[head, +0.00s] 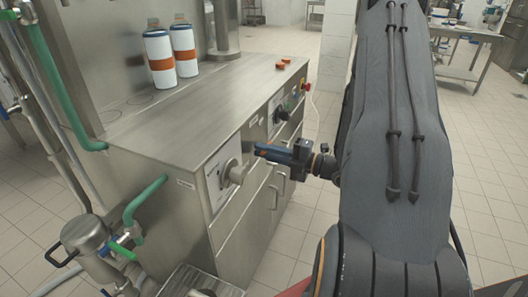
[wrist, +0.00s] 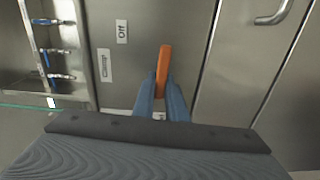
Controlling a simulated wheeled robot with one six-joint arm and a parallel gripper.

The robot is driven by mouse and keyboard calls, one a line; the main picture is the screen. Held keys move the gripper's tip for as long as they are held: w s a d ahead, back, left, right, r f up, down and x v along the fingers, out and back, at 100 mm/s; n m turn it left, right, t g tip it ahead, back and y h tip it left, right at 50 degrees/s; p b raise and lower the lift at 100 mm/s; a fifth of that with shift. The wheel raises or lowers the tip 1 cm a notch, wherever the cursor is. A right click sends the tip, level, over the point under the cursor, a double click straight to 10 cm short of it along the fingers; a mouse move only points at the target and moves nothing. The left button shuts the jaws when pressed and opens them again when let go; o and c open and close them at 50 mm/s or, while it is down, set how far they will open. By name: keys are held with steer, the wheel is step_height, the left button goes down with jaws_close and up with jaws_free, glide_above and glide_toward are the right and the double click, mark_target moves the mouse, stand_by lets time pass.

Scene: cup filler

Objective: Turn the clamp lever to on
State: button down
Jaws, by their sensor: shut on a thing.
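The orange clamp lever (wrist: 164,60) stands nearly upright in the wrist view, in front of a steel panel. My gripper (wrist: 161,92) has its two blue fingers closed around the lever's lower part. The upper part sticks out past the fingertips. A label reading "Off" (wrist: 122,32), turned sideways, is to the left of the lever. In the head view my gripper (head: 268,152) is at the front of the steel machine, and most of the lever is hidden there. The lever's pivot is not clear in either view.
A grey rotary knob (head: 235,172) juts from the machine front, left of my gripper. Two white-and-orange bottles (head: 171,52) stand on the machine top (head: 205,103). Door handles (head: 283,181) are below. Blue-handled valves (wrist: 52,52) show at left in the wrist view.

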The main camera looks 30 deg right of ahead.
steer(key=shift+f+n, duration=0.15)
steer(key=shift+n, duration=0.25)
steer(key=c, duration=1.8)
jaws_free()
steer(key=shift+a, duration=0.1)
steer(key=shift+s, duration=0.1)
steer(key=b+v, duration=0.1)
steer(key=v, duration=0.6)
steer(key=shift+s+d, duration=0.25)
steer(key=shift+d, duration=0.05)
